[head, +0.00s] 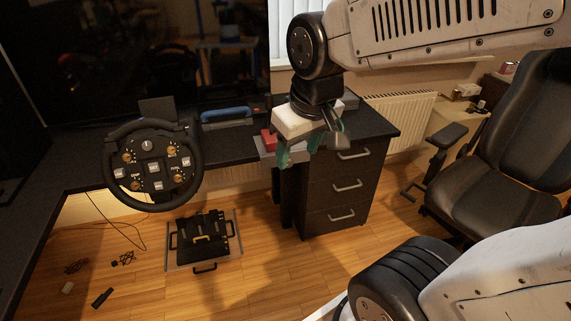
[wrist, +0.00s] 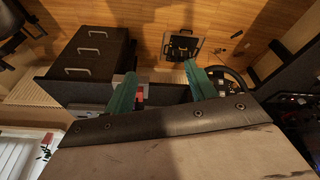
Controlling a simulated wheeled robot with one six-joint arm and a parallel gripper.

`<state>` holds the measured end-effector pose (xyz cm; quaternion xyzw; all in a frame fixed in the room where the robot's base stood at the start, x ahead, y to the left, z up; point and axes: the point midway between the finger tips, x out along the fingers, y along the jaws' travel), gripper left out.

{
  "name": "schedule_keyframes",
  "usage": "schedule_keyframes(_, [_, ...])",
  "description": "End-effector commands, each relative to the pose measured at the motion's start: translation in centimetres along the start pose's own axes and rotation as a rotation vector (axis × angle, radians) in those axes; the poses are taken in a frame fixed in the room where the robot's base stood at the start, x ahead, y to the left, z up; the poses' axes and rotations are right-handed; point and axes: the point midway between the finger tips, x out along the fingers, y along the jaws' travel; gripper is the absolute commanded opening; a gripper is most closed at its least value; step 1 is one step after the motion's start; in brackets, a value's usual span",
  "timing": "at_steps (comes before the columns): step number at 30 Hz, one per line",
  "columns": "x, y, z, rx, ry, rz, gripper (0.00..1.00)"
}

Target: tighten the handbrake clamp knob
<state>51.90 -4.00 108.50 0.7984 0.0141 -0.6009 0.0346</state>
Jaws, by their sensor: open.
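My gripper (head: 308,152) is open, its green fingers pointing down over the desk's front edge near the drawer unit. In the wrist view my gripper (wrist: 158,72) has its two green fingers spread wide with nothing held between them. A red part (head: 269,139) on a grey plate (head: 264,152) sits at the desk edge, just left of and partly behind the fingers. The red part also shows beside one finger in the wrist view (wrist: 139,96). I cannot make out the clamp knob clearly; the gripper and its fingers cover part of this area.
The racing wheel (head: 153,165) stands left on the black desk (head: 85,150). A pedal set (head: 203,240) lies on the wooden floor below. A black drawer unit (head: 345,187) and an office chair (head: 510,150) are to the right. A blue-handled item (head: 226,114) lies at the desk back.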

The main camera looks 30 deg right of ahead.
Motion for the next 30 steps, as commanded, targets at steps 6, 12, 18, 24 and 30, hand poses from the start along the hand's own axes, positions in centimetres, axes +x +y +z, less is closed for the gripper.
schedule_keyframes(6, [7.4, 4.2, -10.3, -0.076, 0.195, 0.064, 0.56])
schedule_keyframes(12, [14.7, 8.1, -17.7, -0.163, 0.380, 0.147, 0.56])
schedule_keyframes(18, [22.5, 11.8, -22.4, -0.249, 0.557, 0.250, 0.56])
schedule_keyframes(24, [30.3, 15.0, -23.9, -0.332, 0.722, 0.378, 0.56])
schedule_keyframes(30, [37.4, 17.6, -22.0, -0.399, 0.873, 0.529, 0.56])
